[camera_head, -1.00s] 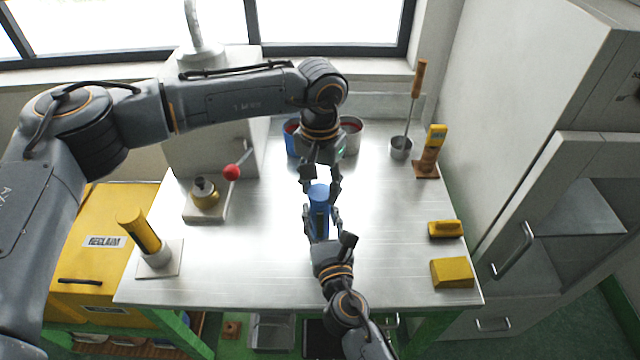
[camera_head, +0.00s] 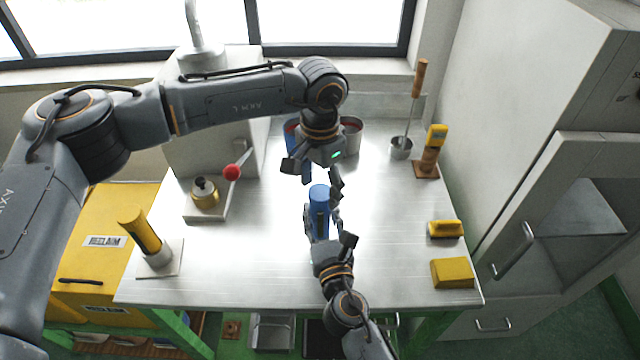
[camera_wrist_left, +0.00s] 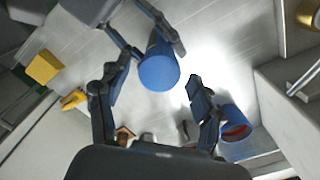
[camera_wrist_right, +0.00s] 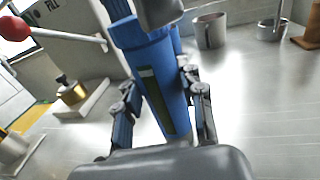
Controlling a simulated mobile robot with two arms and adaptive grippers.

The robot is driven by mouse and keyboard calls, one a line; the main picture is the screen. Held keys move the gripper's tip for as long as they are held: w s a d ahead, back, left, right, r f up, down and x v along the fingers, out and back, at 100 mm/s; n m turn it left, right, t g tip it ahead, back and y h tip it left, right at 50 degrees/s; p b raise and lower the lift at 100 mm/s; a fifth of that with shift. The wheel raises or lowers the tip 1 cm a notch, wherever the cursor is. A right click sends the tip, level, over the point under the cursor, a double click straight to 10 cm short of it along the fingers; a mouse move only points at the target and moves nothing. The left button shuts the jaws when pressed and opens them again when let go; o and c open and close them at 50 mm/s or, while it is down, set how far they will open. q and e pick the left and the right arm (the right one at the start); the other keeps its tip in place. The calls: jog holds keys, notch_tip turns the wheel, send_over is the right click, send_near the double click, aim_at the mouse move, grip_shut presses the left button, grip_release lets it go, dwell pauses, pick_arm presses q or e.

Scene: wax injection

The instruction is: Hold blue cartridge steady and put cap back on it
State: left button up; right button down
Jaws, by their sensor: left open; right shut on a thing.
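The blue cartridge (camera_head: 319,206) stands upright near the middle of the table. My right gripper (camera_head: 321,224) is shut around its body. In the right wrist view the cartridge (camera_wrist_right: 163,90) has a dark window strip down its side. A wider blue cap (camera_wrist_right: 143,34) sits on its top end. From above, the left wrist view shows the round blue cap top (camera_wrist_left: 160,73), which looks level. My left gripper (camera_head: 313,173) is open just above and behind the cap, its fingers spread to either side and empty. Whether a finger still touches the cap I cannot tell.
A blue pot with red contents (camera_wrist_left: 236,124) and a metal pot (camera_head: 351,136) stand behind my left gripper. A ladle cup (camera_head: 400,148), a yellow-handled tool (camera_head: 435,138) and yellow blocks (camera_head: 452,272) are at right. A brass pot (camera_head: 205,194) and yellow cylinder (camera_head: 139,232) are at left.

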pick_arm(q)
jog(key=shift+r, duration=2.3)
